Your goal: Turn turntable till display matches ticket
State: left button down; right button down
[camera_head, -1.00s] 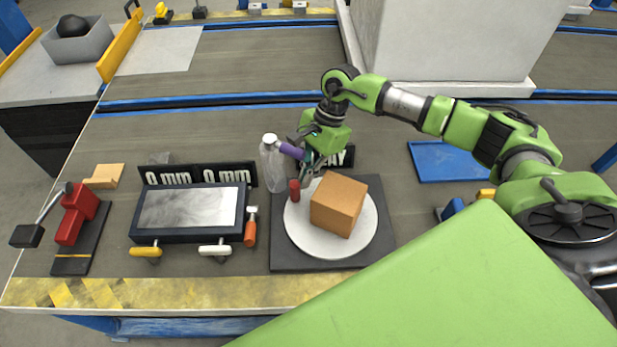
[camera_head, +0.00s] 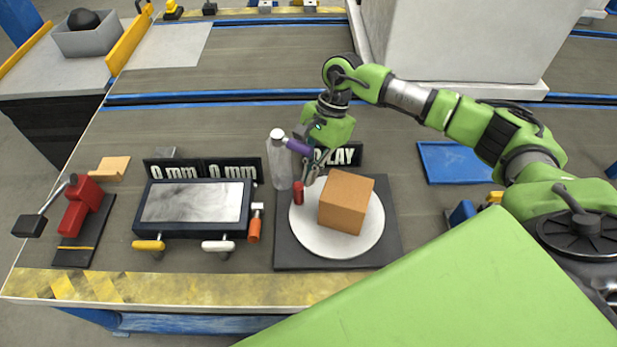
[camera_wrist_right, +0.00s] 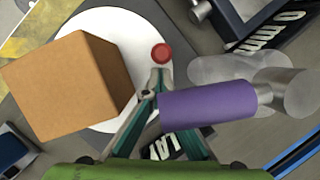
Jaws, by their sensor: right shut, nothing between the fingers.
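The turntable is a white disc (camera_head: 313,240) on a dark square base (camera_head: 287,258). A brown box (camera_head: 347,202) sits on the disc, and an upright red peg (camera_head: 299,193) stands at its left edge. My right gripper (camera_head: 312,176) is shut and empty, pointing down just beside the peg. In the wrist view its fingertips (camera_wrist_right: 153,85) are close to the peg (camera_wrist_right: 161,53); contact is unclear. I cannot identify a ticket. My left gripper is out of view.
A clear bottle (camera_head: 280,165) and a purple cylinder (camera_head: 298,147) stand close to the gripper. A red clamp (camera_head: 80,207) is left; a blue tray (camera_head: 453,162) is right.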

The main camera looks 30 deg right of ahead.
pick_arm(q)
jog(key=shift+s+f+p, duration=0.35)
jog(key=shift+p, duration=0.65)
pick_arm(e)
jog(key=v, duration=1.2)
jog(key=shift+a+r, duration=0.25)
jog(key=shift+r, duration=0.15)
